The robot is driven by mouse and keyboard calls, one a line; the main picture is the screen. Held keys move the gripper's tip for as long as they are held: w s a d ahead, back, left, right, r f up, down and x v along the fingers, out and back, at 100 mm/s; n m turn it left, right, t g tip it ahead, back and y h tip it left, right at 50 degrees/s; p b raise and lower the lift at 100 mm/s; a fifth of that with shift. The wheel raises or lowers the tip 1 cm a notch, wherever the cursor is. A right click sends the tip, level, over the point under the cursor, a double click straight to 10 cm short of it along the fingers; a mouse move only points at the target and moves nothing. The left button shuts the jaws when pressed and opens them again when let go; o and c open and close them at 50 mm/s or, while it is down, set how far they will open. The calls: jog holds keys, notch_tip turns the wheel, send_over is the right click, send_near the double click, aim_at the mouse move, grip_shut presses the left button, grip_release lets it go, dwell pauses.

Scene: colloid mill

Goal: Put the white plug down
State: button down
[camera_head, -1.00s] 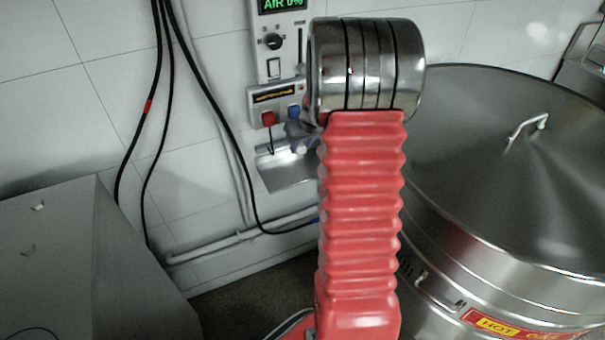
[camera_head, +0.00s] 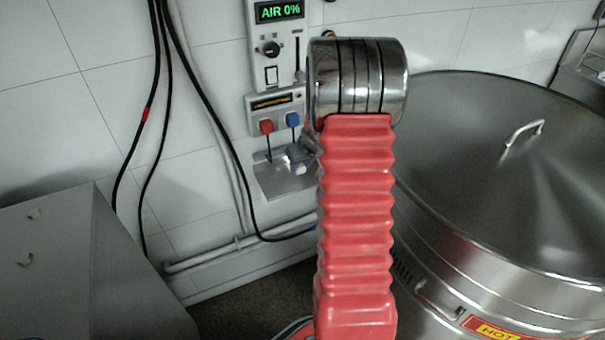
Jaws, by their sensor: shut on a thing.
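My gripper (camera_head: 301,156) shows as a small grey shape left of my red arm, partly hidden behind it. It is shut on the white plug (camera_head: 300,169), of which only a small pale part shows below the jaws. The plug is over or at a small metal shelf (camera_head: 268,186) on the wall; I cannot tell whether it touches the shelf. A red plug (camera_head: 266,126) and a blue plug (camera_head: 292,119) sit in the socket panel (camera_head: 271,102) above the shelf.
A control box (camera_head: 278,45) reading "AIR 0%" is above the sockets. Black cables (camera_head: 149,115) hang on the tiled wall at left. A grey cabinet (camera_head: 85,265) stands lower left. A large steel vessel (camera_head: 500,170) marked "HOT" fills the right.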

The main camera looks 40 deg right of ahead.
aim_at(302, 172)
jog(key=shift+f, duration=0.2)
jog(key=shift+f, duration=1.85)
jog(key=shift+f, duration=0.4)
jog(key=c, duration=1.3)
grip_release()
jog(key=shift+c, duration=0.2)
jog(key=shift+r, duration=0.15)
jog(key=shift+r, duration=0.25)
jog(key=v, duration=1.2)
